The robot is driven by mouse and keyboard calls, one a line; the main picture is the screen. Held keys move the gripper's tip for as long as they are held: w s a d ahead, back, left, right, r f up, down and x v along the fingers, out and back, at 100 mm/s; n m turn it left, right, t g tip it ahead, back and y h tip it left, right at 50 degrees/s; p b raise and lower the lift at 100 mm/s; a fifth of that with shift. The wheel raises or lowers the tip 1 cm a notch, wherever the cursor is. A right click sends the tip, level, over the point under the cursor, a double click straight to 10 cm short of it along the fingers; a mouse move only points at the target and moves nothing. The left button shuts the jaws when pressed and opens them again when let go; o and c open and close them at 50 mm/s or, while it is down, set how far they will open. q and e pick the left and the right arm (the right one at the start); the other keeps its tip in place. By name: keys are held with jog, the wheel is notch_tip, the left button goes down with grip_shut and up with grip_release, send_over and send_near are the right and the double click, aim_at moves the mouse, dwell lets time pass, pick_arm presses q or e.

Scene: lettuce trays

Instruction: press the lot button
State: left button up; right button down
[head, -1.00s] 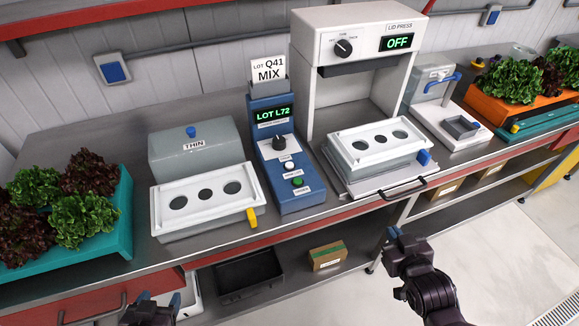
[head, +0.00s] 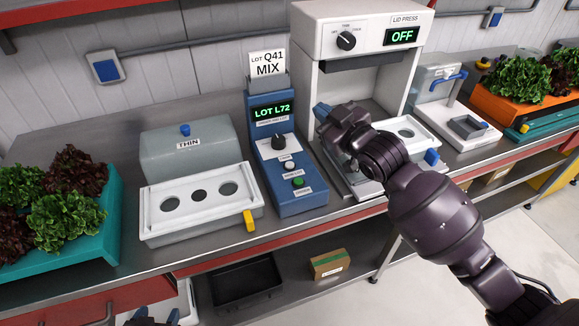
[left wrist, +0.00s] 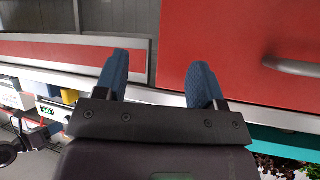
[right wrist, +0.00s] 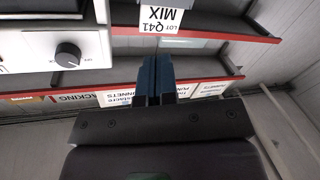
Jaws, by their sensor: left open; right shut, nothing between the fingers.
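The blue lot machine (head: 304,205) stands on the bench with a display (head: 271,111) reading LOT L72. Below are a black knob (head: 278,142), a white button (head: 289,165) and a green button (head: 298,182); their small labels are too small to read. A card (head: 268,65) reading LOT Q41 MIX stands on top, and shows upside down in the right wrist view (right wrist: 161,17). My right gripper (head: 321,110) is shut and empty, raised to the right of the machine, apart from the buttons. My left gripper (left wrist: 160,78) is open and empty, low before the bench front.
The white lid press (head: 312,18), display OFF, stands right of the machine; my right arm partly covers the white tray (head: 432,128) there. A grey THIN box (head: 190,155) and another white tray (head: 151,212) stand left, beside a teal lettuce crate (head: 110,235).

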jog(key=w+a+r+n+g+y+b, duration=0.25)
jog(key=w+a+r+n+g, duration=0.2)
jog(key=a, duration=0.25)
jog(key=n+g+h+b, duration=0.2)
jog(key=n+g+h, duration=0.2)
jog(key=n+g, duration=0.2)
send_over(289, 166)
notch_tip(289, 166, down, 8)
pick_arm(q)
jog(key=shift+g, duration=0.3)
jog(key=f, duration=0.4)
jog(key=shift+s+d+f, duration=0.1)
jog(key=shift+s+f, duration=0.2)
jog(key=shift+s, duration=0.05)
pick_arm(e)
jog(key=shift+d+f, duration=0.1)
pick_arm(q)
jog(key=shift+f, duration=0.1)
pick_arm(e)
notch_tip(289, 166, down, 7)
jog(key=b, duration=0.3)
jog(key=shift+w, duration=0.1)
jog(key=shift+f, duration=0.5)
pick_arm(q)
notch_tip(289, 166, down, 3)
jog(key=shift+w+d+r, duration=0.1)
jog(key=shift+w+d, duration=0.05)
pick_arm(e)
jog(key=shift+f, duration=0.4)
